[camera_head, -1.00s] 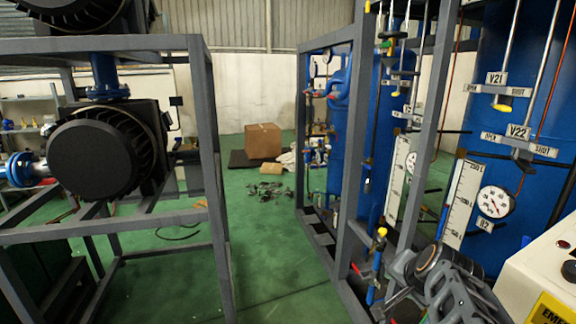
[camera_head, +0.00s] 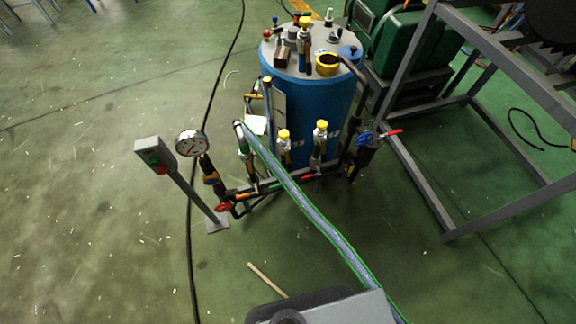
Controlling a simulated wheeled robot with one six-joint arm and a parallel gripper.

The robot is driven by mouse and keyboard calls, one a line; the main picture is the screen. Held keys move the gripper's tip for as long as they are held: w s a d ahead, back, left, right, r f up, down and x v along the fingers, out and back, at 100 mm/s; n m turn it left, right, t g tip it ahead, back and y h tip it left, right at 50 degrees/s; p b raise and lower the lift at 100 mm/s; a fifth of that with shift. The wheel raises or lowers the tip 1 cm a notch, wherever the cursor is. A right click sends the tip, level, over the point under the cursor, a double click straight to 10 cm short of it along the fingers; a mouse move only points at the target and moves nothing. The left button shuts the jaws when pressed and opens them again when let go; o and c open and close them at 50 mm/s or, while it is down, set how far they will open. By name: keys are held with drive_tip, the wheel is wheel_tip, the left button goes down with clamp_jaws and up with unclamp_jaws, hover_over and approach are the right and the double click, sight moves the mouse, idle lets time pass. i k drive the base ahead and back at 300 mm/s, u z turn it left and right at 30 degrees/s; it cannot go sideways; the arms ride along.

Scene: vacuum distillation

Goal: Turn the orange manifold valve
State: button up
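A low pipe manifold (camera_head: 290,183) runs along the floor in front of a blue tank (camera_head: 328,105). A small orange handle (camera_head: 243,195) sits on its left part, close to a red handle (camera_head: 222,207). Another red handle (camera_head: 312,177) lies further right along the pipe. The orange handle is small here, and its exact angle is hard to tell. My gripper is not in view.
A clear green-edged hose (camera_head: 320,222) crosses in front of the manifold. A post with a switch box (camera_head: 157,158) and a gauge (camera_head: 191,143) stand left. A black cable (camera_head: 191,250) lies on the floor. A grey frame (camera_head: 420,180) stands right. The left floor is clear.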

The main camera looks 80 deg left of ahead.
sight(243, 196)
drive_tip(key=k, duration=0.45)
drive_tip(key=u, duration=2.45)
drive_tip(key=i, duration=0.55)
drive_tip(key=u, duration=0.75)
drive_tip(key=k, duration=0.5)
drive_tip(key=u, duration=1.65)
drive_tip(key=i, duration=0.8)
drive_tip(key=z, duration=1.45)
